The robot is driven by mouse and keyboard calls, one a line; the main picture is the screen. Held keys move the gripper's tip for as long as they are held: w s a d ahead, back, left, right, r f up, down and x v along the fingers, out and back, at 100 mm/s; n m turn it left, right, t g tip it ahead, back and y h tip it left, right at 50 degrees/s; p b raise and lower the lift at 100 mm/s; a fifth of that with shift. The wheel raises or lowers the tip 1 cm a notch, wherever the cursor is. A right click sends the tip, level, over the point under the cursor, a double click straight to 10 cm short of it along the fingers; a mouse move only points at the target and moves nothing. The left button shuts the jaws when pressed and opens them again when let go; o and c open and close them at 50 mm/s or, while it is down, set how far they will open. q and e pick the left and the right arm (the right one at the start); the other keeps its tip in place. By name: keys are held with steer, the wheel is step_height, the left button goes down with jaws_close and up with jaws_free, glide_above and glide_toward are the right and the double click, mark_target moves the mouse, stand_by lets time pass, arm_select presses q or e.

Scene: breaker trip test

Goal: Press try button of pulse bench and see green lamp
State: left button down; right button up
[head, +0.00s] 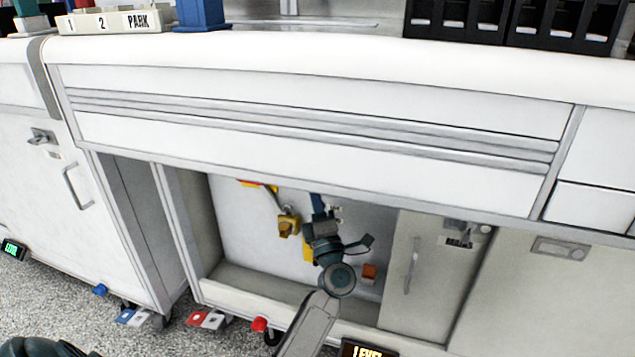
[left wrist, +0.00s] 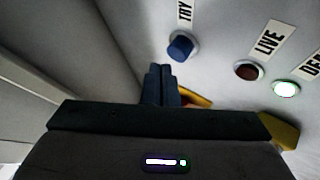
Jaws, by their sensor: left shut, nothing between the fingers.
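In the left wrist view a blue button (left wrist: 181,46) sits on a pale panel below a label reading TRY. To its right are a dark brown-red lamp (left wrist: 249,72) labelled LIVE and a glowing green lamp (left wrist: 286,88), its label cut off after "DE". My left gripper (left wrist: 161,69) is shut and empty, its blue fingertips just below and left of the button in the picture. I cannot tell whether they touch it. In the head view my left gripper (head: 317,202) is inside the open bay under the counter; button and lamps cannot be made out there. My right gripper is not in view.
The bay's white back panel (head: 240,225) carries a yellow fitting (head: 288,224). An orange block (head: 370,271) lies right of my wrist. The counter edge (head: 330,60) overhangs the bay, and a grey cabinet door (head: 430,265) bounds it on the right.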

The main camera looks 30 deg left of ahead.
arm_select(q)
steer(key=shift+s, duration=0.1)
steer(key=s+p, duration=0.1)
steer(key=s, duration=0.1)
steer(key=s+d, duration=0.1)
steer(key=s, duration=0.1)
steer(key=shift+s+d+p, duration=0.1)
steer(key=shift+s+p, duration=0.25)
stand_by(0.9)
